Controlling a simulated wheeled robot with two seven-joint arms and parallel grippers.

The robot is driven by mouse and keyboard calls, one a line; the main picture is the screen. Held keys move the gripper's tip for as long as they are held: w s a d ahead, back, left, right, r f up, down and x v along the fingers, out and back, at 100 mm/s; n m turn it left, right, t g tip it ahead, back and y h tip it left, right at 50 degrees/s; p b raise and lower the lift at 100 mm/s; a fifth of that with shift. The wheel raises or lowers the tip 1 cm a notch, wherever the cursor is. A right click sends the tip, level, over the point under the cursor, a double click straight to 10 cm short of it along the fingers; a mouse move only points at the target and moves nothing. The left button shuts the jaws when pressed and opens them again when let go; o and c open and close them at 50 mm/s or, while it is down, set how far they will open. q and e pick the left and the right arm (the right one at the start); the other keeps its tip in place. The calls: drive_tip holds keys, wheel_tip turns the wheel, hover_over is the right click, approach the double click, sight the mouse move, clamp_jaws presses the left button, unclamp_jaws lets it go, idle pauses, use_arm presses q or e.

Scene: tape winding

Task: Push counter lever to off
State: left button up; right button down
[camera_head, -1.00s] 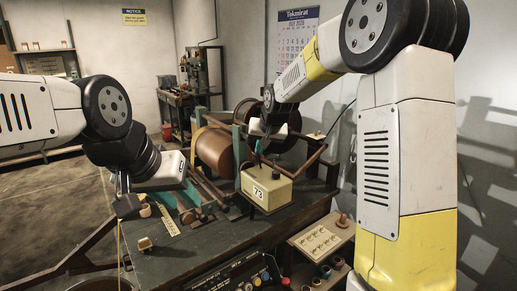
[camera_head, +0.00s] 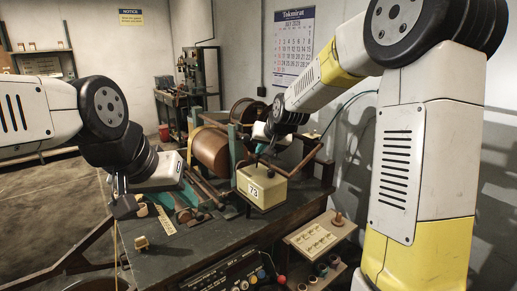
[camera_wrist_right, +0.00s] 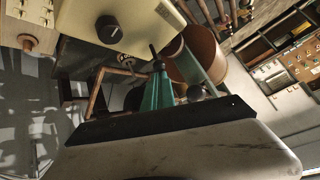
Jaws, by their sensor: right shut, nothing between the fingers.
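The counter (camera_head: 262,187), a cream box with "73" on its front, stands on the dark bench. In the right wrist view the counter (camera_wrist_right: 88,17) is at the top, with a round black knob (camera_wrist_right: 108,29) on its face. My right gripper (camera_head: 259,152) is just above and behind the counter's top; its green fingers (camera_wrist_right: 157,88) are shut and empty. A thin dark tip shows at the finger ends near the counter's edge; I cannot tell whether it is the lever or whether they touch. My left gripper (camera_head: 124,203) hangs over the bench's left side; its jaws are unclear.
A copper-coloured drum (camera_head: 211,150) and winding frame stand behind the counter. A small tan block (camera_head: 141,243) lies on the front left of the bench. A control panel (camera_head: 228,276) with knobs is at the front, and a wooden switch board (camera_head: 313,240) is to the right.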

drive_tip(key=shift+s+f, duration=0.3)
drive_tip(key=shift+w, duration=0.15)
drive_tip(key=shift+r, duration=0.1)
drive_tip(key=shift+d, duration=0.15)
drive_tip(key=shift+s+d+r, duration=0.3)
drive_tip(key=shift+s+r, duration=0.05)
drive_tip(key=shift+s, duration=0.25)
